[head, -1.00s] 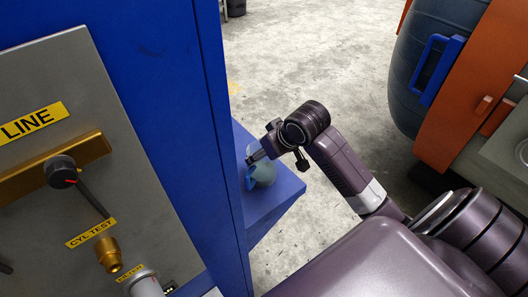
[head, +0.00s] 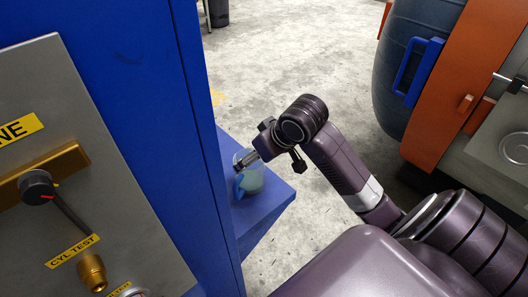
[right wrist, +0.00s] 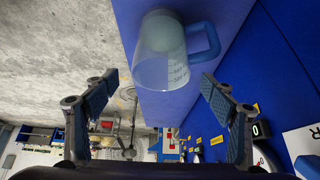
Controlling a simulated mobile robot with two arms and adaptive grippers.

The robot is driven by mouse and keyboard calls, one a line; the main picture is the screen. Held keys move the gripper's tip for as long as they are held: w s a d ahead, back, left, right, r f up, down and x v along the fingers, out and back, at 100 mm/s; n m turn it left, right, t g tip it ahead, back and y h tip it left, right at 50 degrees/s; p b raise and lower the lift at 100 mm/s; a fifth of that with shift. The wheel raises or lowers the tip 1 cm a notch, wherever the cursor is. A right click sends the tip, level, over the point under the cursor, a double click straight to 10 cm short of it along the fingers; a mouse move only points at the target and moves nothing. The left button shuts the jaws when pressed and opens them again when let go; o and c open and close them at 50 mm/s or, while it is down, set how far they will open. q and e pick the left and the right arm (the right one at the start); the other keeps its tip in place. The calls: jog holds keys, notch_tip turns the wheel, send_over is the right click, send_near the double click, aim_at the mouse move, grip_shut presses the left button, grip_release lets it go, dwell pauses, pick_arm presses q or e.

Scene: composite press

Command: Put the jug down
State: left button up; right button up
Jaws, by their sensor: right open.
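The clear jug (head: 252,180) with a blue handle stands on the blue shelf (head: 262,208) beside the tall blue cabinet in the head view. In the right wrist view the jug (right wrist: 165,62) shows its measuring marks and its handle, in front of my fingers. My right gripper (head: 246,160) is at the jug's upper part in the head view. In the right wrist view its two fingers (right wrist: 157,92) are wide apart with nothing held between them. My left gripper is not in view.
The blue cabinet (head: 150,110) with a grey control panel (head: 75,190) rises close to the left of the shelf. An orange and dark blue machine (head: 435,85) stands at the right. Clear concrete floor (head: 290,60) lies between them.

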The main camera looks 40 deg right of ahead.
jog(key=v, duration=0.7)
jog(key=shift+s+r+b, duration=0.2)
jog(key=shift+r+b, duration=0.05)
jog(key=shift+b, duration=0.15)
jog(key=shift+f, duration=0.1)
jog(key=s+a+f+g, duration=0.1)
jog(key=s+a+f, duration=0.3)
jog(key=s+f, duration=0.3)
jog(key=s+a+f+n+g, duration=0.1)
jog(key=s+a+f, duration=0.35)
jog(key=f, duration=0.35)
jog(key=s+a+f+g, duration=0.1)
jog(key=s+a+f, duration=0.3)
jog(key=s+f, duration=0.3)
notch_tip(320, 180, down, 34)
jog(key=s+g+b, duration=0.1)
jog(key=b, duration=0.6)
jog(key=s+d+f+b, duration=0.1)
jog(key=s+f+b, duration=0.1)
jog(key=s+f, duration=0.6)
jog(key=s+d+f+g+b, duration=0.1)
jog(key=s+d+f+b, duration=0.1)
jog(key=s+f, duration=0.7)
notch_tip(320, 180, down, 5)
jog(key=shift+d+r+n+g+b, duration=0.2)
jog(key=shift+d+n+g+b, duration=0.15)
jog(key=shift+b, duration=0.35)
